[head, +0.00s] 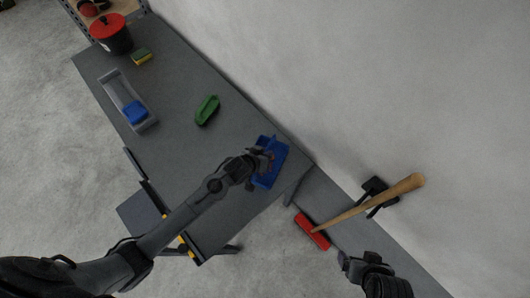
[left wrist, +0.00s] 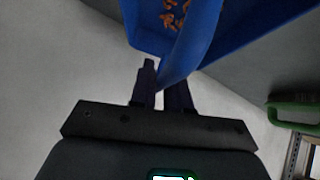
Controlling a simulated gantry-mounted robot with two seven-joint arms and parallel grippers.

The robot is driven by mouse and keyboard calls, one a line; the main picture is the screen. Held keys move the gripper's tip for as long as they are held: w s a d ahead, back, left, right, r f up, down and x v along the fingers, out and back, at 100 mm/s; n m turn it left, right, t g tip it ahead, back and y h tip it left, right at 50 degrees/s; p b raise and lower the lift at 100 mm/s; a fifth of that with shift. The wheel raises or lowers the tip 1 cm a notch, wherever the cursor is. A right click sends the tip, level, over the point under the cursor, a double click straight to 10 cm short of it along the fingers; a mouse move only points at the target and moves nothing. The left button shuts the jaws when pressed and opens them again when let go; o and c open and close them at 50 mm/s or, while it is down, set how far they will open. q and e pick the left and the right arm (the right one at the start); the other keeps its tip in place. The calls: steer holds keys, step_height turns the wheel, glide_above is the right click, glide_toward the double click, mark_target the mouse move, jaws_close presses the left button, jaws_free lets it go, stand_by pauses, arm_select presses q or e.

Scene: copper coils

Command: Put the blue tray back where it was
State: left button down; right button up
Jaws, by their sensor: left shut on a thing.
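The blue tray (head: 277,172) is at the right end of the grey table in the head view, near the wall side. I cannot tell whether it rests on the table or is just above it. My left gripper (head: 262,160) is shut on the tray. In the left wrist view, the fingers (left wrist: 162,88) close on a blue strap-like part of the tray (left wrist: 202,40). Orange copper coils (left wrist: 172,14) lie inside the tray. My right gripper (head: 350,262) is at the lower right, away from the table; its jaws are unclear.
The table (head: 175,150) also holds a green brush-like object (head: 207,110), a grey holder (head: 113,84) with a blue item (head: 135,112), a sponge (head: 142,56) and a red-lidded bucket (head: 116,40). A red broom (head: 312,231) with a wooden handle stands beyond the table's right end.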

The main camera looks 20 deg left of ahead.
arm_select(q)
steer(key=c, duration=1.5)
jaws_free()
steer(key=shift+f, duration=0.15)
steer(key=o, duration=0.4)
steer(key=shift+s+r, duration=0.1)
steer(key=shift+r, duration=0.25)
steer(key=s+a+r+g, duration=0.1)
steer(key=s+a+r, duration=0.1)
steer(key=s, duration=0.5)
steer(key=s+a+r+m+g+y, duration=0.1)
steer(key=s+a+r+g, duration=0.1)
steer(key=s+r, duration=0.3)
steer(key=s+a+r+m+g+y, duration=0.1)
steer(key=s+r, duration=0.3)
steer(key=s, duration=0.7)
steer(key=shift+s+a+r+g+p, duration=0.2)
steer(key=shift+a+g+p, duration=0.15)
steer(key=shift+a+g, duration=0.45)
steer(key=shift+a, duration=0.15)
